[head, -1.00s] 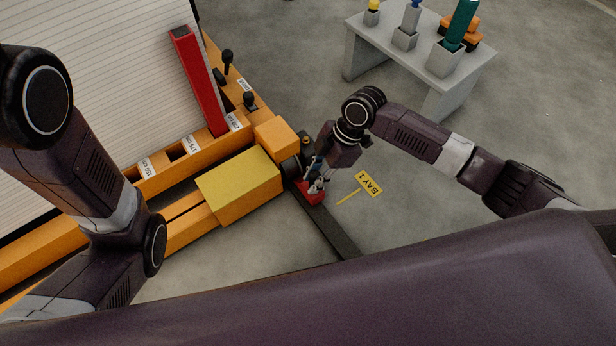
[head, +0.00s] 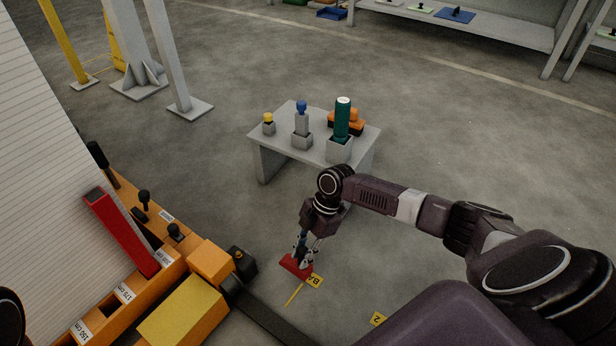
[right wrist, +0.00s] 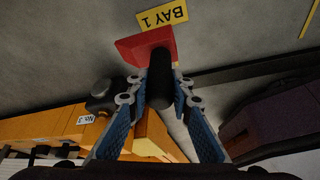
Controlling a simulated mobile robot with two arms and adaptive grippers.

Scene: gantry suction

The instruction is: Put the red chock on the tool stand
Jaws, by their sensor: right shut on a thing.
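The red chock (head: 295,266) has a black grip (right wrist: 160,82), which shows in the right wrist view. My right gripper (head: 303,254) is shut on this grip, with the blue-padded fingers on both sides of it. The chock's red body (right wrist: 150,44) hangs beyond the fingertips, beside the BAY 1 label. I cannot tell its exact height above the floor. The tool stand, a grey table (head: 282,140), stands farther back in the head view, behind my right wrist. My left gripper is out of view.
The stand holds a yellow-topped piece (head: 268,119), a blue-topped piece (head: 302,115), a green cylinder (head: 342,118) and an orange item (head: 355,117). An orange machine (head: 185,315) with a red post (head: 122,232) is at left. The stand's near left top is clear.

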